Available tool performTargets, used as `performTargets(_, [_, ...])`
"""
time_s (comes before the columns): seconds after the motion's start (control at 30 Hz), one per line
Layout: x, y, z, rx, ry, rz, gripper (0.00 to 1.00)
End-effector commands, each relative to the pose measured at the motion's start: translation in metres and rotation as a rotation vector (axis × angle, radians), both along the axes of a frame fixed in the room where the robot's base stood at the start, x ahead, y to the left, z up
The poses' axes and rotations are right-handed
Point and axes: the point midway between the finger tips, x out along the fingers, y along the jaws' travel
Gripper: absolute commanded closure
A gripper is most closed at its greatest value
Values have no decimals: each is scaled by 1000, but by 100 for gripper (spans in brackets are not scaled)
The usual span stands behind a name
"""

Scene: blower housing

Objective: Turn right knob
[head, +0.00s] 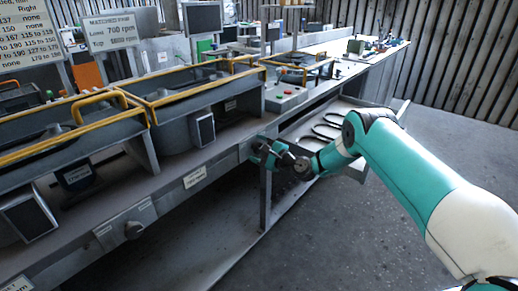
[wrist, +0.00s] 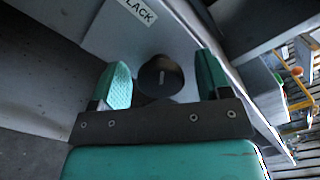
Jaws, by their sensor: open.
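The right knob (wrist: 160,77) is round and dark, with a short pale line upright on its face in the wrist view. It sits on the grey front panel (wrist: 205,42). My gripper (wrist: 162,70) is open, with one teal finger on either side of the knob. Narrow gaps show between the knob and both fingers. In the head view my gripper (head: 262,154) is at the bench's front panel and hides the right knob. Another knob (head: 133,229) is on the same panel, lower left in the head view.
A white label (wrist: 138,10), partly cut off, is beside the knob. In the head view, dark housings with yellow handles (head: 95,102) stand on the bench. An open drawer (head: 318,122) with black loop-shaped parts lies right of my gripper. The floor (head: 345,225) in front is clear.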

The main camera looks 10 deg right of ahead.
Motion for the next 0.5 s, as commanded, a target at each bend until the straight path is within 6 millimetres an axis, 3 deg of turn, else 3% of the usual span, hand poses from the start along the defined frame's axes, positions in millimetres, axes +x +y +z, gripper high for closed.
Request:
performTargets(0.23, [1, 1, 0, 0, 1, 1, 29])
performTargets(0.43, [0, 0, 0, 0, 0, 0, 73])
performTargets(0.5, [0, 0, 0, 0, 0, 0, 79])
